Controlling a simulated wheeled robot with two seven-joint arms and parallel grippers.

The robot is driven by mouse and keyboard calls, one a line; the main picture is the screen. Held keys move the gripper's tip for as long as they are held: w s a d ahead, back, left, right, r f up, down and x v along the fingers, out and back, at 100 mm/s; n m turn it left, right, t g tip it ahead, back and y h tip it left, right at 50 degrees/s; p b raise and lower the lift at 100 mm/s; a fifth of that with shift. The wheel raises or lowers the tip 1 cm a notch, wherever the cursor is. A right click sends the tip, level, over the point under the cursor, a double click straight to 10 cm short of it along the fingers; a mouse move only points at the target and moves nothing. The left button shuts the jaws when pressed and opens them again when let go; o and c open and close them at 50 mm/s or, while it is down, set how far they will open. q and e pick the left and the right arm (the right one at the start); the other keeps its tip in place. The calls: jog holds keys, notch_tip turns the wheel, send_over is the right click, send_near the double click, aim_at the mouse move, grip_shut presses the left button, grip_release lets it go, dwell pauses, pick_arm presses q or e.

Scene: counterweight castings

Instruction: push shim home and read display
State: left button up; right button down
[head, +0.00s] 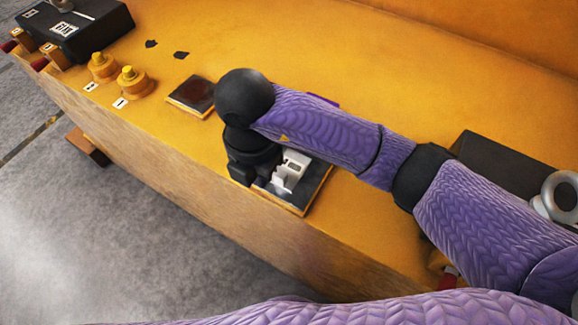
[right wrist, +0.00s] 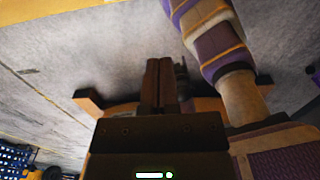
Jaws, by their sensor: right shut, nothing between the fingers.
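My right gripper (head: 246,168) is over the yellow bench top in the head view, beside a pale stepped block (head: 291,172) on a dark square plate (head: 309,187). The gripper hides part of the plate, and I cannot tell whether it touches the block. In the right wrist view its fingers (right wrist: 165,85) are together with nothing between them. I cannot pick out the shim for certain. A thin purple edge (head: 325,100) shows behind my right arm. No readable display shows; a black box (head: 75,27) at the far left carries a white label. My left gripper is not seen.
A second dark square plate (head: 190,96) with a brownish patch lies left of the gripper. Two yellow knobs (head: 132,80) stand farther left. A dark block (head: 505,163) and a metal ring (head: 562,190) are at the right.

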aim_at(274, 191)
jog(key=w+f, duration=0.1)
jog(key=f, duration=0.2)
jog(key=w+d+f+b, duration=0.1)
jog(key=f, duration=0.2)
jog(key=w+d+f+b, duration=0.1)
jog(key=f, duration=0.3)
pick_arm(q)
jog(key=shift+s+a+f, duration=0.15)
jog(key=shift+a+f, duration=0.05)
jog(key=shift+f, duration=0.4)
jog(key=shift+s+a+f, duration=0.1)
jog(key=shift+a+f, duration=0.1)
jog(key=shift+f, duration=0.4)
pick_arm(e)
jog(key=shift+w+r, duration=0.1)
